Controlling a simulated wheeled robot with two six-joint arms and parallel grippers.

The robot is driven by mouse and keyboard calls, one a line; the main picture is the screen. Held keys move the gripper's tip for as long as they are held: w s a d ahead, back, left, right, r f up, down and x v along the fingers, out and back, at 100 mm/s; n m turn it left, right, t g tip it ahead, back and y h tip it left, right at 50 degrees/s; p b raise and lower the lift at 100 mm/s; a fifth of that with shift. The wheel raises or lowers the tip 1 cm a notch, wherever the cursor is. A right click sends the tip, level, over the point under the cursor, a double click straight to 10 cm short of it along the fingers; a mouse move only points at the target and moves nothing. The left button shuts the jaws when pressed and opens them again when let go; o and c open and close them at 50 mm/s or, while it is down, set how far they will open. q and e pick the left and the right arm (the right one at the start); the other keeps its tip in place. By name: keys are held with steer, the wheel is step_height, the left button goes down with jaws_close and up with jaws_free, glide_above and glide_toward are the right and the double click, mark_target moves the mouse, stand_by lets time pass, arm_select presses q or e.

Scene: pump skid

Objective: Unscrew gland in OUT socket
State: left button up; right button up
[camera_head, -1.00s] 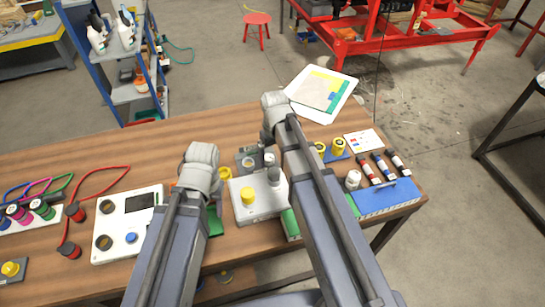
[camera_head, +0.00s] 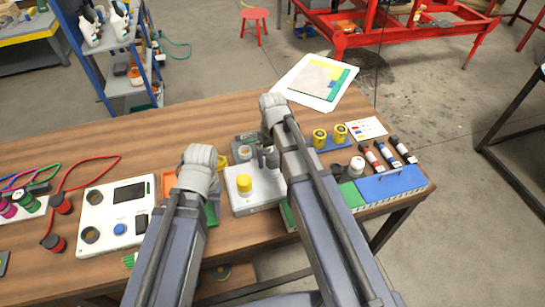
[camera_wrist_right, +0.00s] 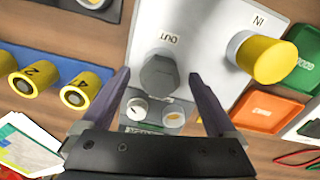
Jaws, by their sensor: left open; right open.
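The white pump block (camera_head: 262,203) stands on the bench, with a yellow cap (camera_head: 244,183) on it. In the right wrist view, the block (camera_wrist_right: 215,72) carries OUT and IN labels. The grey hexagonal gland (camera_wrist_right: 159,72) sits in the OUT socket, and the yellow cap (camera_wrist_right: 270,60) is at IN. My right gripper (camera_wrist_right: 159,76) is open, with one finger on each side of the gland; contact cannot be told. In the head view my right arm partly hides the gland. My left gripper (camera_head: 208,186) is open, left of the block, its fingers mostly hidden.
Yellow numbered cylinders (camera_head: 320,137) stand in a blue holder right of the block. A blue tray (camera_head: 392,186) and marker-like tubes (camera_head: 387,155) lie further right. A white panel (camera_head: 105,222) and red cables are at left. A small gauge unit (camera_wrist_right: 152,112) lies beside the block.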

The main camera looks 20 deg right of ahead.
steer(key=c, duration=1.4)
steer(key=o, duration=0.7)
steer(key=c, duration=0.7)
steer(key=n, duration=0.4)
steer(key=shift+n, duration=0.3)
steer(key=n, duration=0.4)
steer(key=shift+n, duration=0.3)
steer(key=o, duration=1.4)
